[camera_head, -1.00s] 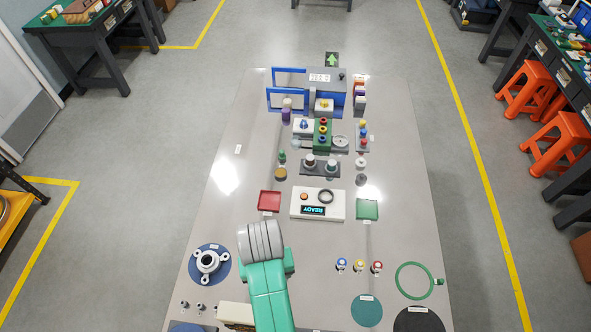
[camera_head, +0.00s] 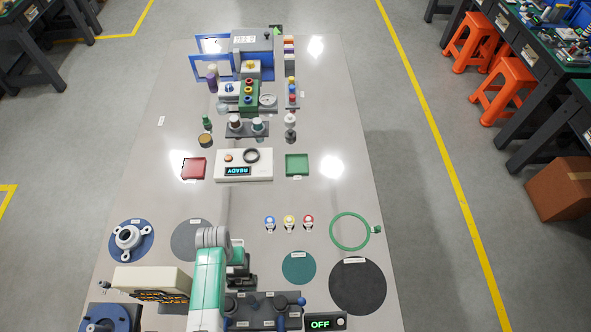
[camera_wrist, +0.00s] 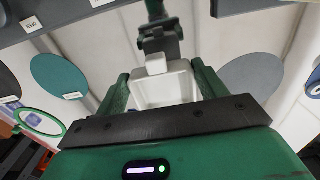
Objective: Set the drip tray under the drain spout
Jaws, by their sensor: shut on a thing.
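A white open-topped drip tray (camera_wrist: 165,90) is between the two green fingers of my gripper (camera_wrist: 164,88) in the wrist view, and the fingers are shut on it. A dark drain spout fitting (camera_wrist: 158,38) hangs just beyond the tray's far edge in that view, close to a light tab at that edge. I cannot tell whether the tray touches it or how far it reaches beneath it. In the head view my arm covers the tray and the fingers. A dark fixture (camera_head: 265,310) with blue-topped posts stands at the near edge, right of my arm.
Beside my arm are a cream-coloured block (camera_head: 150,280), a grey disc (camera_head: 192,240), a teal disc (camera_head: 299,268) and a black disc (camera_head: 358,286). A display reading OFF (camera_head: 322,322) is at the near edge.

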